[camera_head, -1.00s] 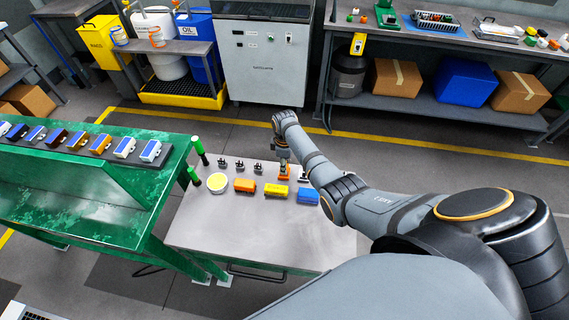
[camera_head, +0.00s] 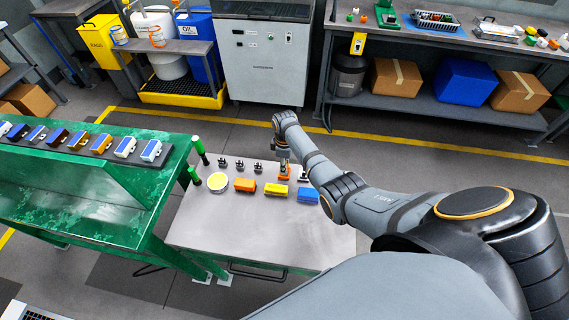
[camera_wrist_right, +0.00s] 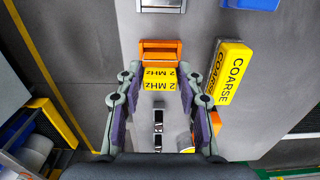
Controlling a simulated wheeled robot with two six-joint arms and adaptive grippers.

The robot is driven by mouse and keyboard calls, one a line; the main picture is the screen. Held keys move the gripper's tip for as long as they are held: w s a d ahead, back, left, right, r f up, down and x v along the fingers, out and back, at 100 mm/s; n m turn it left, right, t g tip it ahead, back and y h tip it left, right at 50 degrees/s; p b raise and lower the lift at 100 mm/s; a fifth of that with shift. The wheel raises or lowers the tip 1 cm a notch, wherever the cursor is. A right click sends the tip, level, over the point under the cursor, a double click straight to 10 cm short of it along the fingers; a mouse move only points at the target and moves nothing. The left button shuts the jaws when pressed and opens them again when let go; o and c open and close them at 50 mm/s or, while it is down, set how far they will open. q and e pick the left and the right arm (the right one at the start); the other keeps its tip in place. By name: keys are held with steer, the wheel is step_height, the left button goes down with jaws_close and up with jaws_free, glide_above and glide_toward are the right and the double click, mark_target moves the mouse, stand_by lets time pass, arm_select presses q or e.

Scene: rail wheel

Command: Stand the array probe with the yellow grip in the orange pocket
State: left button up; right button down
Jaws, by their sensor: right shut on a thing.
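The array probe with the yellow grip (camera_wrist_right: 159,79), marked 2 MHz, is between the fingers of my right gripper (camera_wrist_right: 160,92), which is shut on it. The orange pocket (camera_wrist_right: 160,49) lies right beside the yellow grip in the right wrist view; I cannot tell whether the probe's lower end is inside it. In the head view my right gripper (camera_head: 283,160) is over the orange pocket (camera_head: 284,171) near the back of the grey cart and hides the probe. My left gripper is not in view.
On the cart stand a yellow COARSE block (camera_wrist_right: 230,75), an orange block (camera_head: 245,185), a blue block (camera_head: 307,195), a round yellow dish (camera_head: 217,181) and several small dark pieces (camera_head: 240,166). The cart's front (camera_head: 250,232) is clear. A green bench (camera_head: 100,205) stands at the left.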

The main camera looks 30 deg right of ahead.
steer(key=shift+f+b, duration=0.8)
steer(key=shift+f, duration=0.2)
steer(key=shift+r+p, duration=0.1)
steer(key=shift+p, duration=0.25)
stand_by(1.6)
stand_by(0.5)
steer(key=c, duration=0.8)
jaws_free()
step_height(320, 180, up, 12)
steer(key=shift+f, duration=0.1)
